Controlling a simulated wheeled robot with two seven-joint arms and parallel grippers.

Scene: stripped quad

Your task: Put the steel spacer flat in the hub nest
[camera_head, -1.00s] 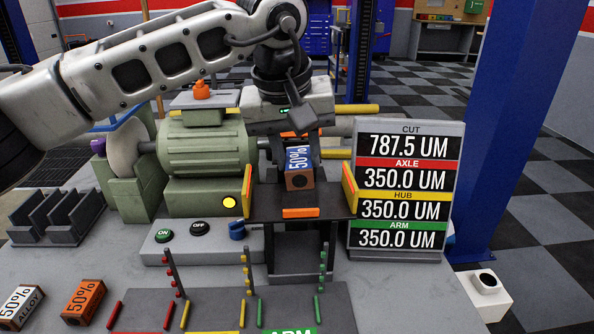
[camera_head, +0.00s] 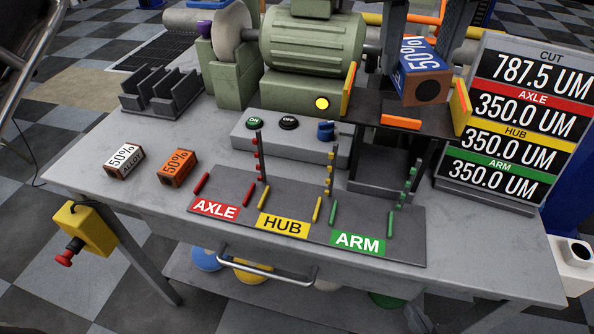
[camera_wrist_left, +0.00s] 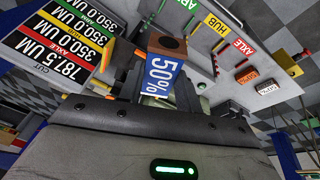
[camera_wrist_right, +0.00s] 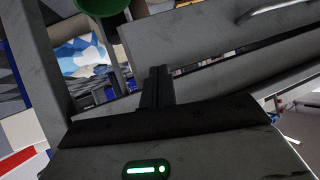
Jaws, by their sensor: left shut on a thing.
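My left gripper (camera_head: 425,22) is shut on a blue block marked 50% (camera_head: 422,68), with a brown end showing; its material name is not readable. It appears tilted, over the black platform of the grinder stand. The left wrist view shows this block (camera_wrist_left: 162,72) between the fingers (camera_wrist_left: 160,90). The hub nest has a yellow HUB label (camera_head: 283,226), yellow strips and a yellow-marked post, and looks empty. A white block marked 50% ALLOY (camera_head: 124,159) and an orange 50% block (camera_head: 177,167) lie on the bench left. My right gripper (camera_wrist_right: 158,88) looks shut and empty below the bench edge.
AXLE (camera_head: 215,208) and ARM (camera_head: 357,243) nests flank the hub nest, with thin upright posts behind. The green grinder (camera_head: 315,50), button box (camera_head: 290,135) and readout board (camera_head: 515,120) stand behind. A grey slotted rack (camera_head: 160,95) is at the left.

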